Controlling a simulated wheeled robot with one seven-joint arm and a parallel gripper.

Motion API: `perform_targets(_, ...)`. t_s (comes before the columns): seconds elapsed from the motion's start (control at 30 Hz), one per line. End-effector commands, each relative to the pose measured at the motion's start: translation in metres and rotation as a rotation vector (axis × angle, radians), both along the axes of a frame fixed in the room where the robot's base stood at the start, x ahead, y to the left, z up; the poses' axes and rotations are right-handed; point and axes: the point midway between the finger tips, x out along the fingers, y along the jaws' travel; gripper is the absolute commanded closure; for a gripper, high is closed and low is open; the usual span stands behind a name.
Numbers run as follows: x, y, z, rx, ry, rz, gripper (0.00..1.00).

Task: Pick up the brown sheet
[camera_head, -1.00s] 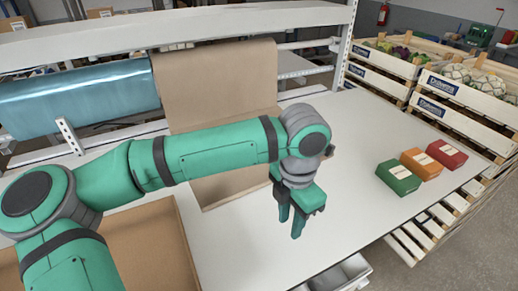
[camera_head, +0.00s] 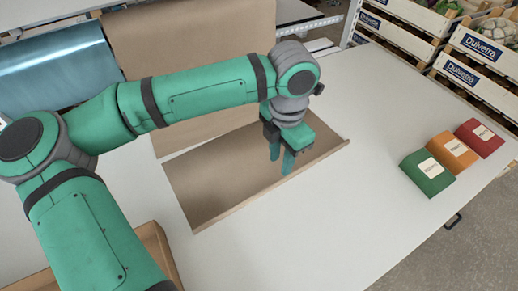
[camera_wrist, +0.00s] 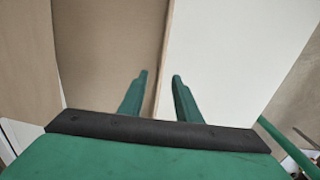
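The brown sheet (camera_head: 225,180) lies on the white table in the head view, with a raised lip along its front edge. Brown material (camera_head: 205,35) also hangs upright behind it; my arm partly hides where the two meet. My gripper (camera_head: 281,163) points down near the sheet's right part, its two fingers apart and nothing seen between them. In the wrist view, the fingers (camera_wrist: 159,77) stand either side of the sheet's edge in the picture, the left over the brown sheet (camera_wrist: 105,45) and the right over white table. Contact with the sheet cannot be told.
A blue film roll (camera_head: 55,68) is at back left. A brown tray-like edge (camera_head: 155,248) shows at lower left. The table (camera_head: 350,210) is clear front and centre.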

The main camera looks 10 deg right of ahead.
Motion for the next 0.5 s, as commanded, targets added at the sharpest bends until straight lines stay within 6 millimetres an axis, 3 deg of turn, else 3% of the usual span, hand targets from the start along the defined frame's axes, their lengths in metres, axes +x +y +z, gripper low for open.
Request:
perform_targets(0.13,0.000,0.002,-0.022,-0.002,0.002,0.004,0.70)
perform_targets(0.5,-0.002,0.003,-0.054,-0.002,0.002,0.004,0.70)
